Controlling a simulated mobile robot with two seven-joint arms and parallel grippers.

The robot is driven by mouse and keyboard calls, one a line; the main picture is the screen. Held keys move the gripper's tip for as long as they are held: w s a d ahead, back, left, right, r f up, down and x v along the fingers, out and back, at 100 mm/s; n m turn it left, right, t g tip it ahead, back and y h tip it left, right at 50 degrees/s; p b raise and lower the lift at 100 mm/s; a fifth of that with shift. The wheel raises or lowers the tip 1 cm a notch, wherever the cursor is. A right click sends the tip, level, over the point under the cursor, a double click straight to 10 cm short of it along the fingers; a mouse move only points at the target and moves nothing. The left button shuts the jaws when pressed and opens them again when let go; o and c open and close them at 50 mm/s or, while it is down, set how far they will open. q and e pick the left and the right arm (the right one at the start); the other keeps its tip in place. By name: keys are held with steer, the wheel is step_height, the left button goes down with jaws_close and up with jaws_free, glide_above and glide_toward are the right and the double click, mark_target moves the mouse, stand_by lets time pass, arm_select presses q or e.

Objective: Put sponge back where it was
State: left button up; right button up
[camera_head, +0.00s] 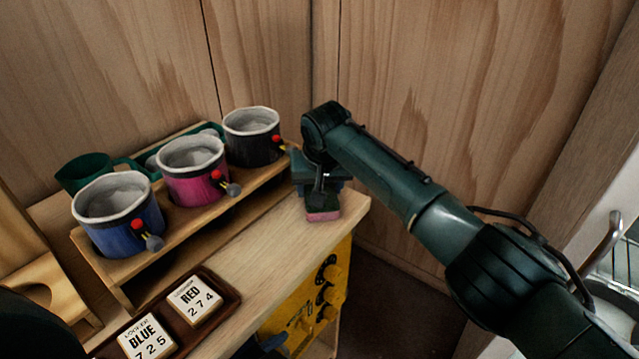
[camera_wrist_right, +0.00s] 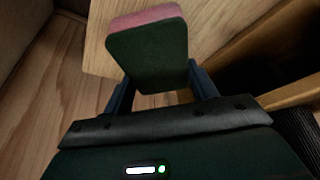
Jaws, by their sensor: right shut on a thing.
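The sponge (camera_head: 323,214), pink with a dark green side, is at the right end of the wooden bench top. My right gripper (camera_head: 318,190) is over it, pointing down, with the sponge between its fingers. In the right wrist view the sponge (camera_wrist_right: 148,50) shows its dark green face and pink edge, held between the two fingers of the right gripper (camera_wrist_right: 160,92). The sponge is at or just above the wood near the corner; I cannot tell whether it touches. My left gripper is not in view.
A wooden rack (camera_head: 130,275) holds blue, pink and black chalk bags (camera_head: 118,212) left of the gripper. A green mug (camera_head: 85,172) stands behind. A dark tray (camera_head: 228,296) holds cards reading BLUE 725 and RED 274. A yellow device (camera_head: 318,305) sits below the bench top.

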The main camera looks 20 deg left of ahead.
steer(key=shift+f, duration=0.3)
steer(key=o, duration=0.9)
steer(key=shift+r, duration=0.1)
steer(key=shift+c, duration=0.2)
steer(key=v, duration=1.3)
steer(key=shift+a+r+b, duration=0.2)
steer(key=shift+a+b, duration=0.05)
steer(key=shift+b, duration=0.1)
